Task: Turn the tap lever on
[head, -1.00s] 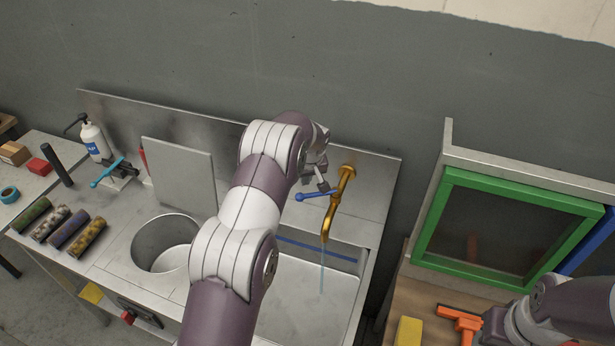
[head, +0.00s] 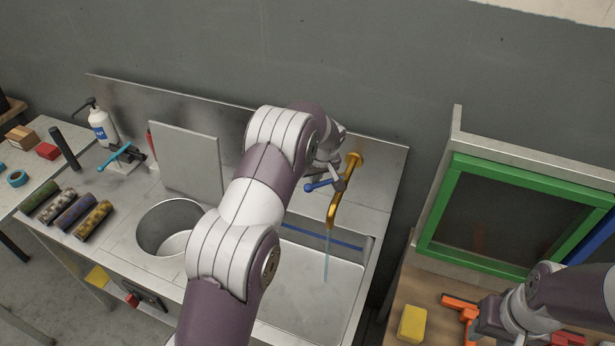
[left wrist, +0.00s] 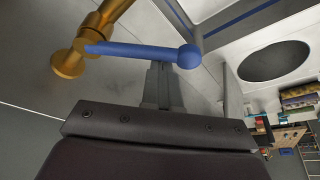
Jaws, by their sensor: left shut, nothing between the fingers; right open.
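The brass tap (head: 346,188) stands at the back of the sink, and a thin stream of water (head: 326,258) runs from its spout. Its blue lever (head: 319,185) points left in the head view; the lever (left wrist: 145,52) crosses the top of the left wrist view, its ball end to the right. My left gripper (left wrist: 162,68) is shut and empty. Its fingertips are right at the lever, near the ball end; I cannot tell whether they touch. In the head view my arm hides part of this gripper. My right gripper (head: 470,322) is at the lower right, only partly visible, away from the tap.
The steel sink basin (head: 305,295) lies below the tap. A round bin hole (head: 160,235) and an upright steel plate (head: 188,160) are to the left. On the right are a green frame (head: 432,215), a yellow block (head: 412,324) and an orange tool (head: 460,303).

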